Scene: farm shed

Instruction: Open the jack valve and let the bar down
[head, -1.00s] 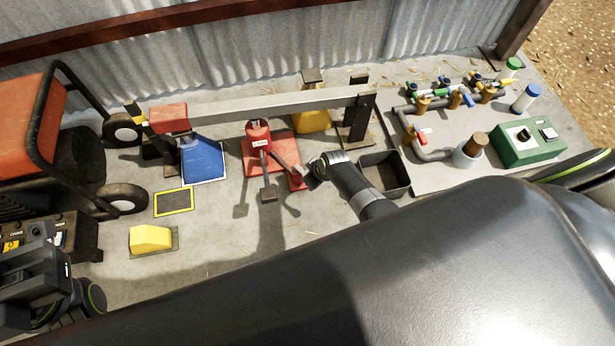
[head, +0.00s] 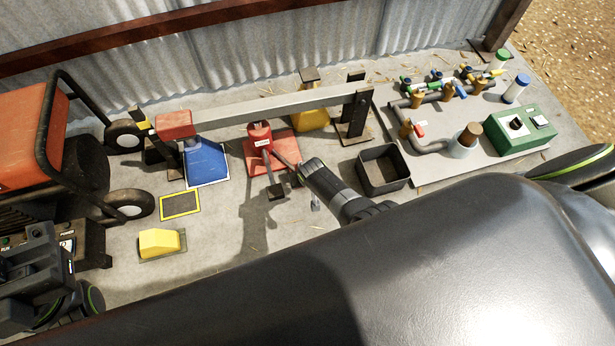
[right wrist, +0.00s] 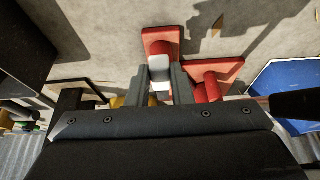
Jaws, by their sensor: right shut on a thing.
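My right gripper (head: 298,172) reaches down to the front right of the jack. In the right wrist view its fingers (right wrist: 164,82) are shut on the grey-and-red jack valve (right wrist: 160,72); the fingers partly hide it. My left gripper (head: 40,262) is at the lower left, its jaws unclear.
A blue wedge-shaped stand (head: 206,160) is below the bar's left end. An open dark bin (head: 383,188) is right of my right arm. Pipes and a green box (head: 505,145) are at right.

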